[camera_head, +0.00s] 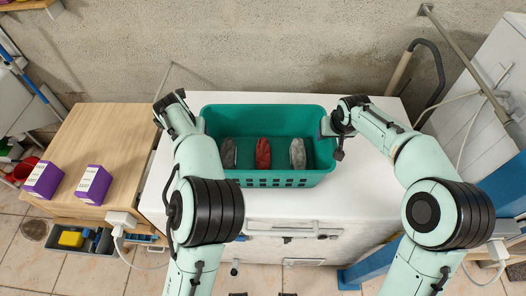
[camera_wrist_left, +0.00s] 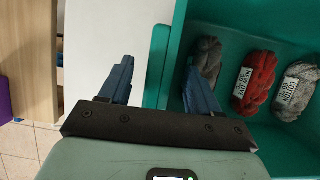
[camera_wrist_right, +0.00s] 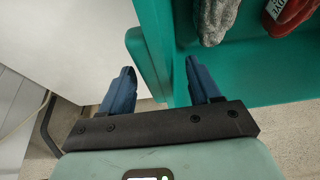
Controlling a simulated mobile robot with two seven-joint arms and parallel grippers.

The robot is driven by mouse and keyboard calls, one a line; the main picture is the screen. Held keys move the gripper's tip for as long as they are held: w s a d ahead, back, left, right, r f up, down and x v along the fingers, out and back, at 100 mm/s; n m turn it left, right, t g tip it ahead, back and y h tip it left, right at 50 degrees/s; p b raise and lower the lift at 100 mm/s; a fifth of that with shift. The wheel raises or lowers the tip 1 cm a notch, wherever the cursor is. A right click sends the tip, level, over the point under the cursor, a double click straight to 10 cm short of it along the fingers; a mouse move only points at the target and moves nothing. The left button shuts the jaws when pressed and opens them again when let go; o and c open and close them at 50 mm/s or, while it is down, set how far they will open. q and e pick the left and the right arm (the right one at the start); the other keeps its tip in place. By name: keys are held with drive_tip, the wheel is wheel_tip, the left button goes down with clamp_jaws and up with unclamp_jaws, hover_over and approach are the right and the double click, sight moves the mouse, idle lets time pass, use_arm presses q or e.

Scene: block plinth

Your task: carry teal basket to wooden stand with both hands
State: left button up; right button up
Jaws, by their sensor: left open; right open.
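The teal basket (camera_head: 275,180) stands upright on the white worktop, with grey, red and light grey yarn skeins in it. The wooden stand (camera_head: 115,135) is to its left, with two purple boxes on it. My left gripper (camera_wrist_left: 160,75) is open at the basket's left end, one finger outside the handle lug and one inside the basket. My right gripper (camera_wrist_right: 160,82) is open at the right end, its fingers either side of the lug there. Neither gripper is closed on the basket. In the head view, my wrists partly hide both ends.
The purple boxes (camera_head: 43,179) and (camera_head: 93,184) are near the stand's front left; its back and right parts are clear. White worktop (camera_head: 370,190) is free around the basket. A concrete wall (camera_head: 250,45) rises behind. An open drawer (camera_head: 75,240) sticks out below the stand.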

use_arm(q)
clamp_jaws()
use_arm(e)
clamp_jaws()
use_arm(q)
drive_tip(key=shift+d+r, duration=0.1)
drive_tip(key=shift+r, duration=0.05)
use_arm(e)
drive_tip(key=shift+r, duration=0.15)
